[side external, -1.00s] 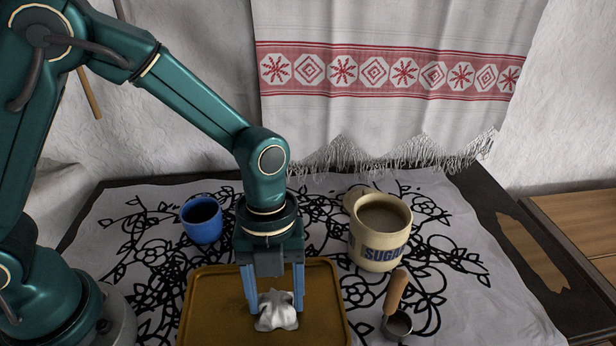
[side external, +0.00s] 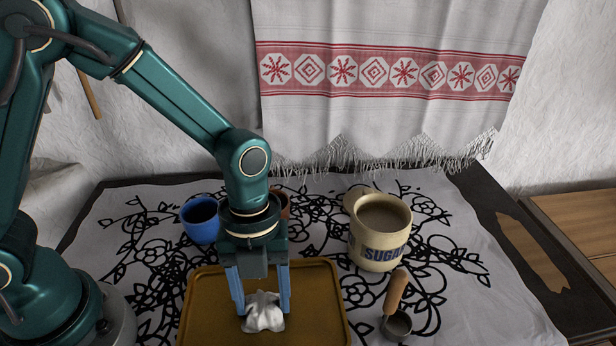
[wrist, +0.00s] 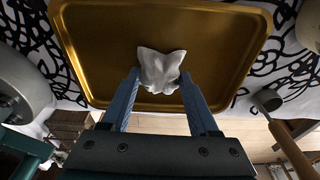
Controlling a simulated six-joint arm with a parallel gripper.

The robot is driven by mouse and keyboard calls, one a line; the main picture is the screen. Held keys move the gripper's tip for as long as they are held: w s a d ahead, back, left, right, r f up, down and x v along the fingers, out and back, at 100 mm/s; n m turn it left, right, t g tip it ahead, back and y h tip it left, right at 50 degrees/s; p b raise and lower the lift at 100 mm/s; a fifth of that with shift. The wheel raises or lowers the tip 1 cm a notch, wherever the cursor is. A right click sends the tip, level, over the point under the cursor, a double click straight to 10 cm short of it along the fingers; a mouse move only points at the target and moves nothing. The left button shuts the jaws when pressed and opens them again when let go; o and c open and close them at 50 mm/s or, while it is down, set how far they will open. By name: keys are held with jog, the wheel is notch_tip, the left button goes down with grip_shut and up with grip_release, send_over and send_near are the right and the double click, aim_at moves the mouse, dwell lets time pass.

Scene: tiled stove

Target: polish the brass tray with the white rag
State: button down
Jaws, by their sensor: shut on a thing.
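The brass tray (side external: 318,292) lies flat on the patterned cloth at the front of the side view. It fills the upper part of the wrist view (wrist: 100,50).
A blue mug (side external: 201,222) stands behind the tray at left, with a brownish object (side external: 284,204) partly hidden behind my wrist. A fringed towel (side external: 390,130) hangs behind.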

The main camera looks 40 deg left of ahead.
jog(key=shift+w+a, duration=1.2)
jog(key=shift+a, duration=0.25)
jog(key=shift+s+d, duration=1.4)
jog(key=shift+s+a, duration=0.7)
jog(key=shift+a, duration=0.25)
jog(key=shift+w+a, duration=1.05)
jog(key=shift+w, duration=0.15)
jog(key=shift+s+d, duration=1.1)
jog(key=shift+d+r, duration=0.1)
jog(key=shift+r, duration=0.1)
notch_tip(320, 180, up, 8)
jog(key=shift+s+f, duration=0.1)
